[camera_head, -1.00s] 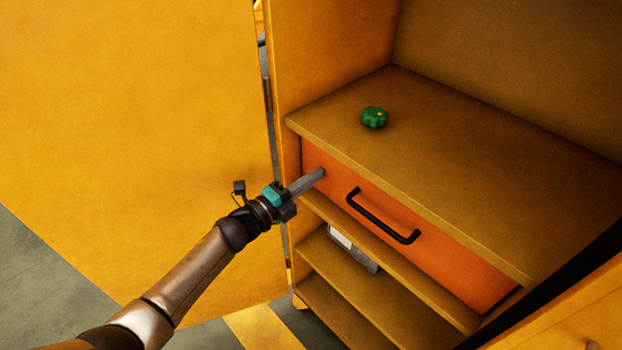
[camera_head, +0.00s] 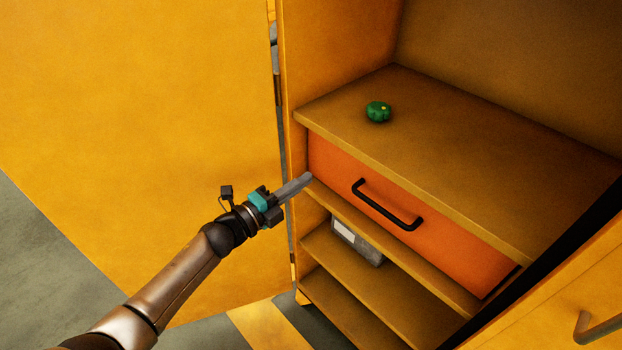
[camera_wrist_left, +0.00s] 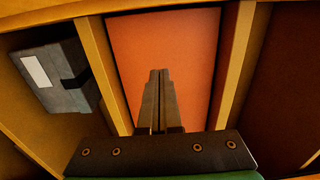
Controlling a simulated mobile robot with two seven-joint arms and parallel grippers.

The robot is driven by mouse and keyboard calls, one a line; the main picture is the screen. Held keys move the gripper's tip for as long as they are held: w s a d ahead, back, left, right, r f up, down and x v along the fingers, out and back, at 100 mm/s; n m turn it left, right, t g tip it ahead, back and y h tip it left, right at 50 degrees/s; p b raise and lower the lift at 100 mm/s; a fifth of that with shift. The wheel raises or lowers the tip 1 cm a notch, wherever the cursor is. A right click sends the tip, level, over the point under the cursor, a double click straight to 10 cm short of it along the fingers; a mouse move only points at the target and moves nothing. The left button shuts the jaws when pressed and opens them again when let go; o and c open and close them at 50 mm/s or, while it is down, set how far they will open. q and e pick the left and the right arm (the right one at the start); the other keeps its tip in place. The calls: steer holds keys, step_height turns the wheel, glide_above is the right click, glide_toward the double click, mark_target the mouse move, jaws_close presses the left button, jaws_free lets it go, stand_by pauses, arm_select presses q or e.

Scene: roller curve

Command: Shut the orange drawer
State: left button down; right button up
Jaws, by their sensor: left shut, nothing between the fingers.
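The orange drawer (camera_head: 405,216) sits in the cabinet under a wide shelf, with a black bar handle (camera_head: 388,205) on its front. Its front looks about level with or slightly behind the shelf edge. My left gripper (camera_head: 308,178) is shut and empty, in front of the drawer's left end. In the head view its tips appear just short of the drawer front. In the left wrist view the shut fingers (camera_wrist_left: 160,72) point at the orange front (camera_wrist_left: 190,45); the handle does not show there. My right gripper is not in view.
A green knob-like object (camera_head: 378,112) lies on the shelf above the drawer. A grey box with a white label (camera_head: 356,240) sits on a lower shelf (camera_head: 400,262). An open yellow door (camera_head: 140,130) stands at left, another (camera_head: 560,310) at lower right.

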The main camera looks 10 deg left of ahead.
arm_select(q)
steer(key=p+v, duration=0.1)
steer(key=v, duration=0.7)
steer(key=shift+a, duration=0.2)
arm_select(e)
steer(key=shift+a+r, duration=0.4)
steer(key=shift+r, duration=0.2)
